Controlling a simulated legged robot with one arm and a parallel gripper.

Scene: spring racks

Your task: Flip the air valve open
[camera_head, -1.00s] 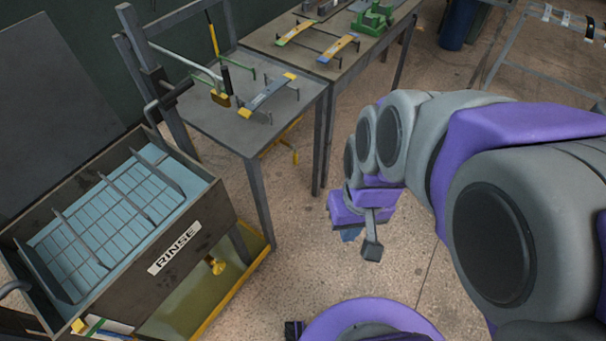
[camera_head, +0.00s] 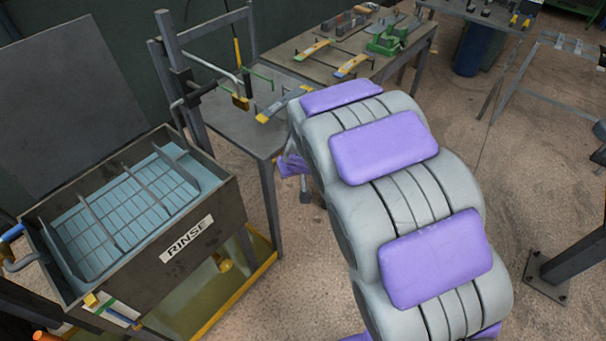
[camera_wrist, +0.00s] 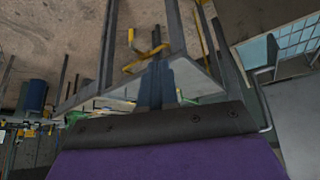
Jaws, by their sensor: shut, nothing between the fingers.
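In the wrist view, a yellow bent fitting (camera_wrist: 143,52) shows just beyond my fingertips, by the underside of a grey table. It may be the air valve, but I cannot tell whether it is open. My gripper (camera_wrist: 156,70) is shut and empty, with its dark fingers pointing toward that fitting; contact cannot be judged. In the head view, my arm hides the fitting, and only part of my wrist and gripper shows beside the small table's leg. A brass-yellow knob (camera_head: 224,264) sits low under the rinse tank.
The rinse tank (camera_head: 187,240) stands at left, with a blue-ended handle (camera_head: 12,233) at its left side. A longer bench (camera_head: 300,45) stands behind. Floor (camera_head: 540,180) to the right is mostly clear.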

